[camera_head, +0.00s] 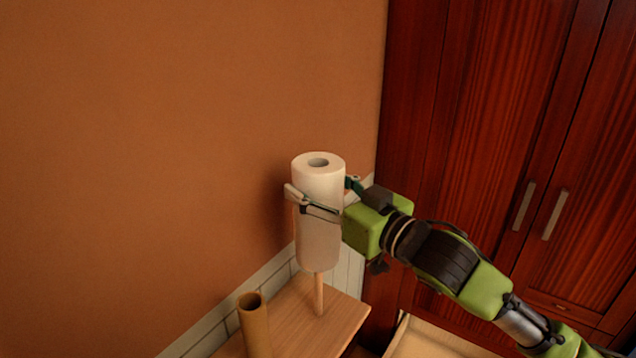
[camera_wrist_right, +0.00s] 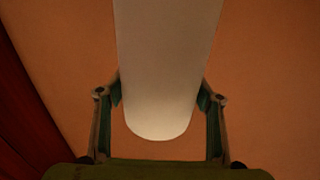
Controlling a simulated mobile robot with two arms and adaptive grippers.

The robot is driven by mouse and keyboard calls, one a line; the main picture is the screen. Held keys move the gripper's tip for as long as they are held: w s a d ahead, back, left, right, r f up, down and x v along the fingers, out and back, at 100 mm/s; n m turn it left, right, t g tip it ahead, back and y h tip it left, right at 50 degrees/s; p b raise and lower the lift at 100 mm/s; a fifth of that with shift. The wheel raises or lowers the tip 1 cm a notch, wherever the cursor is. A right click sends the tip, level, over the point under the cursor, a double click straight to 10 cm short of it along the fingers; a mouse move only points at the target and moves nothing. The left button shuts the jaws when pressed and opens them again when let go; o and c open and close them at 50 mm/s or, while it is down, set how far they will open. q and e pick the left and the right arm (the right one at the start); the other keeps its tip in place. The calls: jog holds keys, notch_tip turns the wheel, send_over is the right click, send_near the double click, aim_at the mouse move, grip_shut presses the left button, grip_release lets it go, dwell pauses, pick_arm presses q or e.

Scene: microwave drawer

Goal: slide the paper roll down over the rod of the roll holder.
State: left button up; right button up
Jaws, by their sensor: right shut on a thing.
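The white paper roll (camera_head: 319,235) is upright above a wooden surface, with a dark hole in its top end. My right gripper (camera_head: 323,200) is shut on its upper half, one finger on each side. In the right wrist view the paper roll (camera_wrist_right: 165,70) lies between the two fingers (camera_wrist_right: 160,97). The wooden rod (camera_head: 319,294) of the roll holder shows below the roll, rising from the surface to its lower end. The rod's top is hidden; I cannot tell whether it is inside the core or behind the roll. My left gripper is not in view.
A brown cardboard tube (camera_head: 254,325) stands on the wooden surface (camera_head: 288,322), left of the rod. An orange wall (camera_head: 190,140) is close behind the roll. A dark red wooden cabinet (camera_head: 480,130) stands at the right, with a pale open drawer (camera_head: 435,338) at the bottom.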

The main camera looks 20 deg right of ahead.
jog(key=shift+f+b, duration=5.35)
jog(key=shift+f, duration=3.05)
jog(key=o, duration=1.6)
jog(key=shift+o, duration=0.2)
jog(key=v, duration=0.7)
jog(key=shift+s, duration=0.3)
jog(key=shift+d, duration=0.1)
